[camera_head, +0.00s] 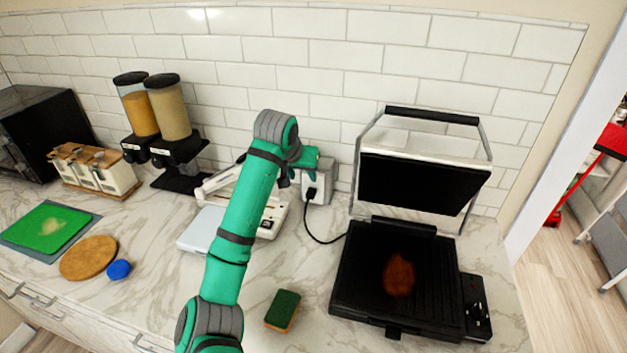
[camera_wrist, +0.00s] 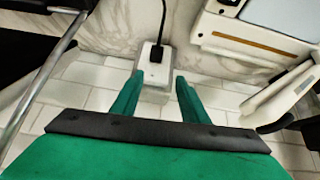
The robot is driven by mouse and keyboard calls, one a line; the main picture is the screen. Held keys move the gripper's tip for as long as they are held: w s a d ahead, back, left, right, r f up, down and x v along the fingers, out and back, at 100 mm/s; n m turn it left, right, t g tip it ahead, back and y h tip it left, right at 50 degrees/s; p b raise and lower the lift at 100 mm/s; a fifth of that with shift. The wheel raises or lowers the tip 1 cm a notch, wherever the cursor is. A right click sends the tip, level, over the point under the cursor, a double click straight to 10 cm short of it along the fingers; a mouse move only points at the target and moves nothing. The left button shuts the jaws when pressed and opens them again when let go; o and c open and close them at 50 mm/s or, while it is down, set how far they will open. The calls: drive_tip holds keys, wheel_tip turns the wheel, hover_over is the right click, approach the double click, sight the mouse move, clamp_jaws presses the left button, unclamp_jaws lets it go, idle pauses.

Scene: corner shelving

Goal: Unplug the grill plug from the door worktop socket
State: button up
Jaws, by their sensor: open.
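The grill plug (camera_head: 310,194) is black and sits in the white worktop socket (camera_head: 326,186) against the tiled wall. Its black cord (camera_head: 318,239) runs down and right to the open grill (camera_head: 395,280). In the wrist view the plug (camera_wrist: 157,54) and socket (camera_wrist: 145,78) show beyond the fingers, near the top middle. My gripper (camera_wrist: 153,84) is open, its two green fingers apart with nothing between them. The fingers point toward the socket, one on each side of it in the picture; the plug lies farther up. In the head view my arm hides part of the gripper.
A white appliance (camera_head: 272,216) stands just left of the socket, partly behind my arm. The grill's raised lid (camera_head: 425,184) stands close on the right. A sponge (camera_head: 283,310) lies on the marble worktop in front. Dispensers (camera_head: 168,110) stand farther left.

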sight(310, 192)
drive_tip(key=shift+g+y, duration=0.3)
drive_tip(key=shift+s+d+f+x, duration=0.1)
drive_tip(key=shift+s+x, duration=0.15)
drive_tip(key=shift+x, duration=1.25)
drive_tip(key=shift+s+d+f+x, duration=0.15)
drive_tip(key=shift+s+x, duration=0.1)
drive_tip(key=shift+x, duration=1.25)
drive_tip(key=shift+s+d+f+x, duration=0.1)
drive_tip(key=shift+s+x, duration=0.15)
drive_tip(key=shift+x, duration=1.25)
drive_tip(key=shift+d, duration=0.1)
drive_tip(key=shift+m, duration=0.3)
drive_tip(key=shift+c, duration=0.6)
clamp_jaws()
